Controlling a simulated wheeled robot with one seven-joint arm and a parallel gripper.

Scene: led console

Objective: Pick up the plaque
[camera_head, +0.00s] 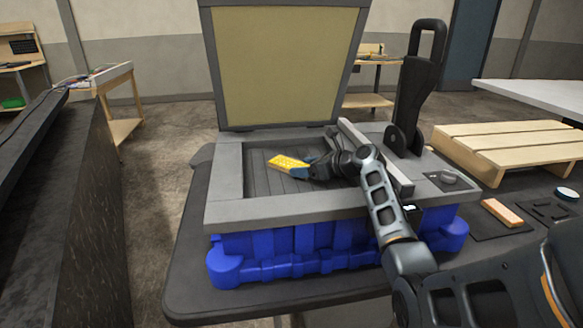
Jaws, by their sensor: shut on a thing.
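A yellow plaque (289,162) with small marks on its face is held at the end of my arm, inside the frame of the console (225,215). My gripper (311,169) is shut on the plaque's right end. The plaque is slightly tilted, and I cannot tell whether it touches the slatted grey floor of the recess. My fingers are small here and partly hidden by the wrist.
The console's yellow-panelled lid (285,60) stands open behind. A wooden pallet (510,145) and an orange block (502,212) lie to the right.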

